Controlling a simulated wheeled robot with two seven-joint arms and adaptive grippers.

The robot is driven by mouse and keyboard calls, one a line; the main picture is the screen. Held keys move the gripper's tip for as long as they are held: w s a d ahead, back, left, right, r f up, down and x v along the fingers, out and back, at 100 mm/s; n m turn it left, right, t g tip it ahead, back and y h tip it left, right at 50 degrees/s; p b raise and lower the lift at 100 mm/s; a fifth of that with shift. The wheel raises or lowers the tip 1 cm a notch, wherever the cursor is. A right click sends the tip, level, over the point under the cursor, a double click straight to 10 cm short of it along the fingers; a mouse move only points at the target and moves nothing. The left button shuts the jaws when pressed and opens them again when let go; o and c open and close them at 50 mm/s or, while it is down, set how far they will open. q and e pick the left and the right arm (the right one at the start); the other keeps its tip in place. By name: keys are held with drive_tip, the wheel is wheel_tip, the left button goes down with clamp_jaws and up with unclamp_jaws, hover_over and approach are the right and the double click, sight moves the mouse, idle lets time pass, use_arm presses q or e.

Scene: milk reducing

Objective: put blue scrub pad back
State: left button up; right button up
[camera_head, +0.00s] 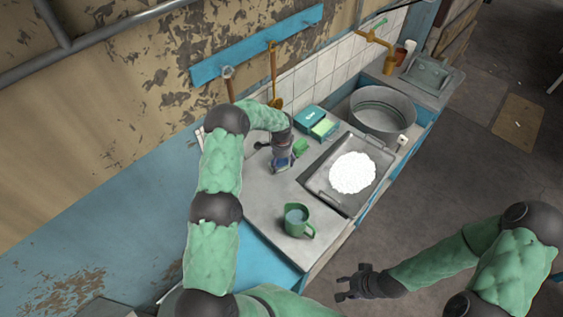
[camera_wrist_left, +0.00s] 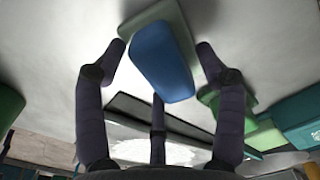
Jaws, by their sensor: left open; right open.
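The blue scrub pad (camera_wrist_left: 162,62) shows in the left wrist view between the spread fingers of my left gripper (camera_wrist_left: 160,65). A flat green layer (camera_wrist_left: 155,22) lies against the pad; I cannot tell whether it is part of it. In the head view my left gripper (camera_head: 283,163) points down just above the grey counter, and a bit of blue shows at its fingers, mostly hidden. The fingers are open and not closed on the pad. My right gripper (camera_head: 352,287) is open and empty, out over the floor in front of the counter.
A teal box (camera_head: 309,116) with a green-yellow sponge (camera_head: 323,128) stands behind. A small green block (camera_head: 301,147) sits right of my left gripper. A tray (camera_head: 324,190) of white foam, a metal basin (camera_head: 383,105) and a green mug (camera_head: 298,222) stand nearby.

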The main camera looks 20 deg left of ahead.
sight(281, 161)
use_arm(q)
drive_tip(key=shift+r, duration=0.15)
wheel_tip(281, 161, up, 12)
drive_tip(key=p, duration=0.1)
idle(0.3)
